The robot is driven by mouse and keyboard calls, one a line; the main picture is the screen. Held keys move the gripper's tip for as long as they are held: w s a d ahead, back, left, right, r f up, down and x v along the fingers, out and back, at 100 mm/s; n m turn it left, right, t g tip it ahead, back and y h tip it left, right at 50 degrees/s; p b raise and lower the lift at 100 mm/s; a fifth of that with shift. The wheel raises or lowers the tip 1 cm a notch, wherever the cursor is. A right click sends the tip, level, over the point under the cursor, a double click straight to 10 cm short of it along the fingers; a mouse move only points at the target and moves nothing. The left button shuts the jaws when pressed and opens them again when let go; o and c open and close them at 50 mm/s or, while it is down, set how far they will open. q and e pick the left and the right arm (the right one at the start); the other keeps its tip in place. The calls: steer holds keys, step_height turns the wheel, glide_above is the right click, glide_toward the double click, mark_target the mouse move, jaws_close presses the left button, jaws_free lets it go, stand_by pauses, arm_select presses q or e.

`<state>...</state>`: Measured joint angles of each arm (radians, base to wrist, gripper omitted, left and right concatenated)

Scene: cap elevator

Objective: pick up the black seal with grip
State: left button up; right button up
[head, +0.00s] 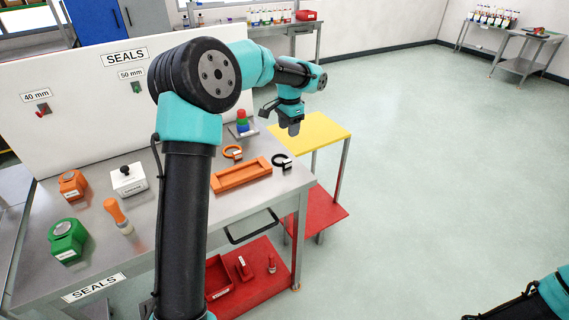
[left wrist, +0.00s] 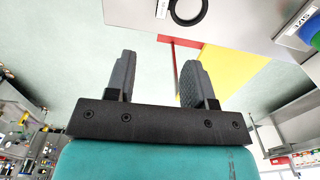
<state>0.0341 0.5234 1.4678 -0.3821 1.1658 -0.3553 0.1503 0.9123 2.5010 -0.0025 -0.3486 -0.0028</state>
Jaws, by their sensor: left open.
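The black seal with grip (head: 276,162) is a black ring with a white-labelled tab, lying on the steel table near its right edge. In the left wrist view the black ring (left wrist: 204,12) shows at the top edge, partly cut off. My left gripper (head: 291,128) hangs in the air, just above the seal in the head view. In the left wrist view its two fingers (left wrist: 156,82) are apart with nothing between them; the ring lies beyond the fingertips. My right gripper is out of view; only part of my right arm shows at bottom right.
An orange tray (head: 240,178) and an orange ring (head: 233,152) lie left of the seal. A stack of coloured pieces (head: 242,122) stands behind. A yellow-topped stand (head: 318,132) adjoins the table's right side. Open floor lies farther right.

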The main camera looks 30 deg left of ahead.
arm_select(q)
glide_above(287, 161)
steer(key=f, duration=0.9)
steer(key=shift+w+d+f, duration=0.15)
steer(key=shift+d+f, duration=0.05)
steer(key=shift+f, duration=0.05)
steer(key=shift+f, duration=0.1)
steer(key=shift+a+f, duration=0.2)
steer(key=shift+f, duration=2.25)
steer(key=shift+c, duration=0.5)
jaws_close()
